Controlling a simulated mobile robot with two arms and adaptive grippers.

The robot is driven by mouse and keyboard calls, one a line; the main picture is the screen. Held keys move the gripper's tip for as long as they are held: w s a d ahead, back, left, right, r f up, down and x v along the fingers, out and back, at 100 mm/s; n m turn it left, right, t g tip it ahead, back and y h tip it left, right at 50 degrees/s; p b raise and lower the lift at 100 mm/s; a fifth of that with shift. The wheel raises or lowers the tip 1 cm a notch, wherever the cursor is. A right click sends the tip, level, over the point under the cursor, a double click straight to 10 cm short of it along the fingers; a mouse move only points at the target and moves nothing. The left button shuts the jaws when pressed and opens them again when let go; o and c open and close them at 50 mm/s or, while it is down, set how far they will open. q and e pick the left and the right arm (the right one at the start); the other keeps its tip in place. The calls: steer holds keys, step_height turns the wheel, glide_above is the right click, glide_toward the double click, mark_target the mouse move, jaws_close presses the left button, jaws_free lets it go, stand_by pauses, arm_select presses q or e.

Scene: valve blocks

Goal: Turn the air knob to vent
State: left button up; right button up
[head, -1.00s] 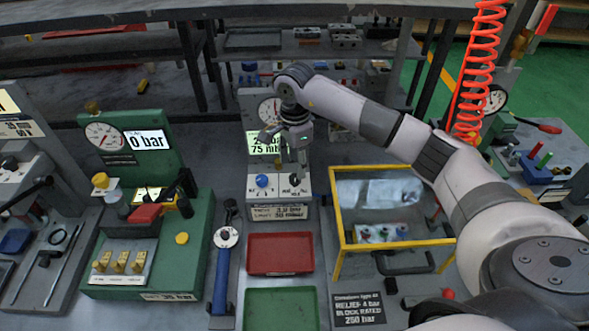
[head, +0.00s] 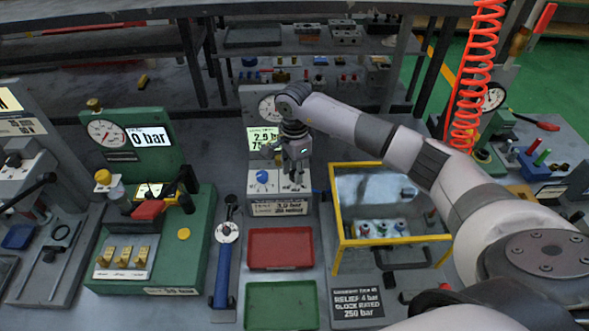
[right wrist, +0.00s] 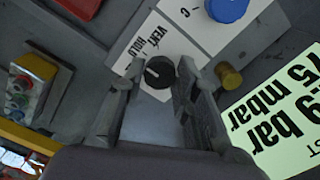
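The air knob (right wrist: 160,72) is a round black knob with a white mark, on a white plate lettered VENT and HOLD (right wrist: 150,42) in the right wrist view. The mark lies toward the knob's left side there; I cannot tell which word it meets. My right gripper (right wrist: 156,78) is open, with a finger on each side of the knob; I cannot tell whether they touch it. In the head view my right gripper (head: 295,178) is over the right part of the control panel (head: 256,198) and hides the knob. My left gripper is not in view.
A blue knob (head: 262,176) sits on the panel beside the gripper. A lit display (head: 258,138) and gauge stand behind it. A yellow-framed box (head: 338,215) is close on the right. Red (head: 280,264) and green (head: 281,291) trays lie in front.

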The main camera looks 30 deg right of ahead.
jaws_close()
steer(key=shift+m+b, duration=0.65)
steer(key=shift+m, duration=0.35)
steer(key=shift+m+b, duration=0.65)
steer(key=shift+m, duration=0.55)
steer(key=shift+m+b, duration=0.8)
steer(key=shift+m, duration=1.5)
steer(key=shift+w, duration=0.1)
steer(key=shift+r, duration=0.1)
steer(key=o, duration=0.6)
jaws_free()
steer(key=shift+c, duration=0.2)
